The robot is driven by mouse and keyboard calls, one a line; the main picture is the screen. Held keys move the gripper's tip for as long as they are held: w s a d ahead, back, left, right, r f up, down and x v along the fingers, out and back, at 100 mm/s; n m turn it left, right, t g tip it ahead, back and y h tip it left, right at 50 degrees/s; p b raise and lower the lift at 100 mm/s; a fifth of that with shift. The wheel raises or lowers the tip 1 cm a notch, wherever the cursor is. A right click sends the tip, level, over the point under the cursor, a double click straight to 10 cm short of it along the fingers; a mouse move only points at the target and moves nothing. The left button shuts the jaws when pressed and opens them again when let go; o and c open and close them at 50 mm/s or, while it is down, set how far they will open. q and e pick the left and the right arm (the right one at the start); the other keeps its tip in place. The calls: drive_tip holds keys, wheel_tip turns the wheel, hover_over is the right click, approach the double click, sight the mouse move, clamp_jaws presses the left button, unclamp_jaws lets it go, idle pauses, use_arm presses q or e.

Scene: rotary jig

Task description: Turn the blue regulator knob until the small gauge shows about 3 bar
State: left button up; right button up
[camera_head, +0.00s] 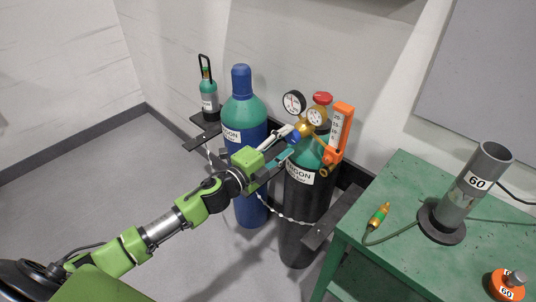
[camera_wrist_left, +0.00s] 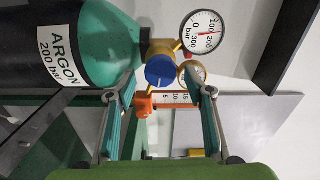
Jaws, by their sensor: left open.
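The blue regulator knob (camera_head: 293,137) sits on the brass regulator of the black and green argon cylinder (camera_head: 306,200). My left gripper (camera_head: 287,143) is open, with its fingers pointing at the knob. In the left wrist view the knob (camera_wrist_left: 160,70) shows just beyond and between the fingertips (camera_wrist_left: 167,88), with a gap on both sides. The small brass-rimmed gauge (camera_head: 317,116) is beside the knob. Its reading is too small to tell in the head view, and in the wrist view the gauge (camera_wrist_left: 195,72) is partly hidden. My right gripper is not in view.
A larger 300 bar gauge (camera_wrist_left: 201,32) and an orange flowmeter (camera_head: 340,128) crowd the knob. A blue and green cylinder (camera_head: 245,115) stands left, with a chain (camera_head: 285,217) in front. A green table (camera_head: 400,190) at right carries a grey tube (camera_head: 472,185).

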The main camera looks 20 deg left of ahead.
use_arm(q)
drive_tip(key=v, duration=1)
idle(0.3)
drive_tip(key=s+a+f+n+g+y, duration=0.15)
drive_tip(key=a+f+n, duration=0.25)
drive_tip(key=f, duration=0.7)
drive_tip(key=s+a+f+n+g+y, duration=0.1)
drive_tip(key=a+f+n+g+y, duration=0.2)
drive_tip(key=f, duration=0.8)
drive_tip(key=s+a+f+n+g+y, duration=0.15)
drive_tip(key=s+f, duration=0.25)
drive_tip(key=f, duration=0.4)
drive_tip(key=s+a+f+n+g+y, duration=0.1)
drive_tip(key=s+f+n, duration=0.2)
drive_tip(key=s+f, duration=0.35)
drive_tip(key=s+d+f+n+g, duration=0.2)
drive_tip(key=s+f+n+g, duration=0.2)
drive_tip(key=s+f, duration=0.95)
drive_tip(key=s+d+f+n+g, duration=0.1)
drive_tip(key=s+d+f, duration=0.1)
drive_tip(key=s, duration=0.5)
drive_tip(key=s+d+f+n+g, duration=0.1)
drive_tip(key=s+d+f+g, duration=0.1)
drive_tip(key=s+f, duration=0.3)
drive_tip(key=s+d+f+n+g, duration=0.1)
drive_tip(key=s+d+f+g, duration=0.1)
drive_tip(key=s, duration=0.7)
drive_tip(key=shift+d+f+h, duration=0.4)
drive_tip(key=shift+d+f, duration=0.25)
drive_tip(key=shift+d, duration=0.55)
